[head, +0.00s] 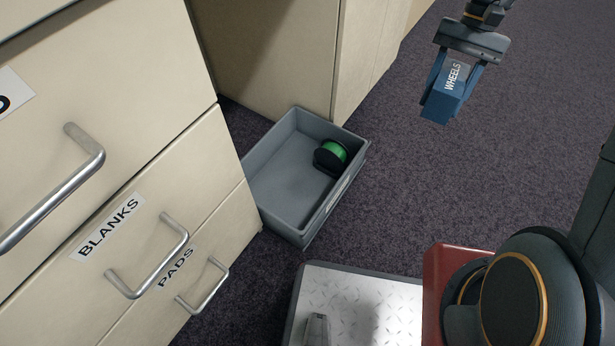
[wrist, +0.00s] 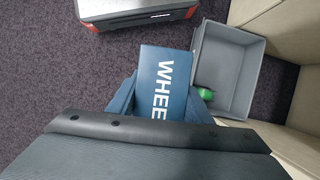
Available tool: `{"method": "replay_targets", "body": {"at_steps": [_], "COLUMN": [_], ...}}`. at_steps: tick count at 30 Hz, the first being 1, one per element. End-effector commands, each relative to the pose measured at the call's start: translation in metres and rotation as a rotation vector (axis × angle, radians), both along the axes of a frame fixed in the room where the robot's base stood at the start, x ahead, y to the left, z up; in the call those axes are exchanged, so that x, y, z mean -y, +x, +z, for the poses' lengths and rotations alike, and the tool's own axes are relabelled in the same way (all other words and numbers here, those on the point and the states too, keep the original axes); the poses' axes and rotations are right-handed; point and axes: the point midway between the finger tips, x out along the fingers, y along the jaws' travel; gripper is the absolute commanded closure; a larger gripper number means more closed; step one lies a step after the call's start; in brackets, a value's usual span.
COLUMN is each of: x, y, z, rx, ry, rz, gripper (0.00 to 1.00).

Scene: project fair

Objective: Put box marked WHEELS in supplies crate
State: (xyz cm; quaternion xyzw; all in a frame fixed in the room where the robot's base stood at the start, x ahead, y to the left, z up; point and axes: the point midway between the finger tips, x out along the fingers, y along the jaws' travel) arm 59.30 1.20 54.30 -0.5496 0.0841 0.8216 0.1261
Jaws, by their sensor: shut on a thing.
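The blue box marked WHEELS (head: 449,93) is held between the fingers of my gripper (head: 453,84), in the air over the carpet at the upper right of the head view. In the wrist view the box (wrist: 160,85) fills the middle, its lettering partly cut off by my gripper's body. The grey crate (head: 258,163) stands on the floor left of the held box, and holds a black spool with green on it (head: 333,156) near its right wall. The crate (wrist: 229,63) also shows at the right of the wrist view, apart from the box. No supplies label is legible on it.
Beige drawers marked BLANKS (head: 104,229) and PADS (head: 176,268), with metal handles, stand left of the crate. A beige cabinet (head: 277,50) stands directly behind it. Dark carpet (head: 390,190) is clear between the crate and the held box. My base is at the bottom.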

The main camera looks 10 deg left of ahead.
Motion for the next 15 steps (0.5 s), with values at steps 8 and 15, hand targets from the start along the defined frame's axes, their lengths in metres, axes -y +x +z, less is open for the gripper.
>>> {"method": "replay_targets", "body": {"at_steps": [8, 15], "x": [-0.107, -0.206], "y": [0.011, -0.008], "z": [-0.098, -0.199], "rx": [-0.009, -0.007], "ry": [-0.001, -0.002], "rz": [0.006, -0.021], "gripper": [0.81, 0.81]}}
